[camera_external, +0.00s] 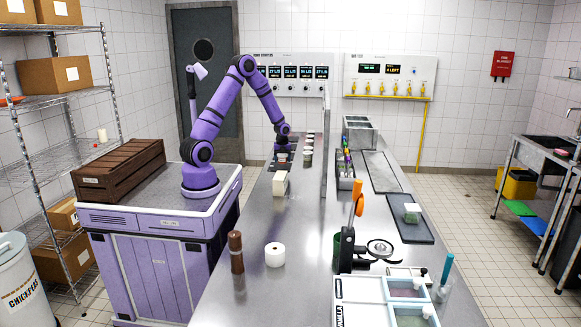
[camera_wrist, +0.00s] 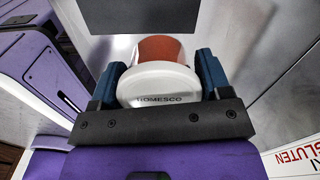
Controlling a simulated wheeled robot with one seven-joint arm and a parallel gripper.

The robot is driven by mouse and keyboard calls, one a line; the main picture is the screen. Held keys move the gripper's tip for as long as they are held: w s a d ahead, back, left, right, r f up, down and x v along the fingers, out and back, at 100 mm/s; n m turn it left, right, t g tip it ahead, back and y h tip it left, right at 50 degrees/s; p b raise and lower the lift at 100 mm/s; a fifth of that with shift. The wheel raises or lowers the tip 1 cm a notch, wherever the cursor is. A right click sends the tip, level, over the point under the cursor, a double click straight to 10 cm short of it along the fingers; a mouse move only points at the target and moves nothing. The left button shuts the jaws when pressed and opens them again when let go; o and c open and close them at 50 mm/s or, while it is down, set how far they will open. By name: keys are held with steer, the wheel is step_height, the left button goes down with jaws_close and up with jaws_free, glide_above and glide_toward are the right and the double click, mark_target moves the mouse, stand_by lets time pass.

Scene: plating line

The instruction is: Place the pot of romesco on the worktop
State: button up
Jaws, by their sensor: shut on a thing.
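The pot of romesco (camera_wrist: 158,84) is in the wrist view, with a white lid or band marked ROMESCO and an orange-red part beyond it. My gripper (camera_wrist: 160,70) has its blue fingers on both sides of the pot and is shut on it. In the external view my gripper (camera_external: 283,150) is low over the far left part of the steel worktop (camera_external: 245,265). The pot is small there and partly hidden by the gripper. I cannot tell whether its base touches the surface beneath.
Several small pots (camera_external: 308,155) stand in a row just right of my gripper. A cream block (camera_external: 280,184) stands nearer. A brown mill (camera_external: 236,252) and a white roll (camera_external: 275,254) stand at the front left. A thin upright divider (camera_external: 325,150) runs along the right. Worktop between is clear.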

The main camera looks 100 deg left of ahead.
steer(key=shift+w+a+f, duration=0.1)
steer(key=shift+w+a, duration=0.05)
steer(key=shift+a, duration=0.1)
glide_above(307, 167)
steer(key=shift+d+f, duration=0.25)
steer(key=shift+f, duration=2.25)
steer(key=shift+f, duration=0.1)
steer(key=o, duration=1)
steer(key=shift+c, duration=0.2)
step_height(307, 167, up, 12)
steer(key=shift+r, duration=0.2)
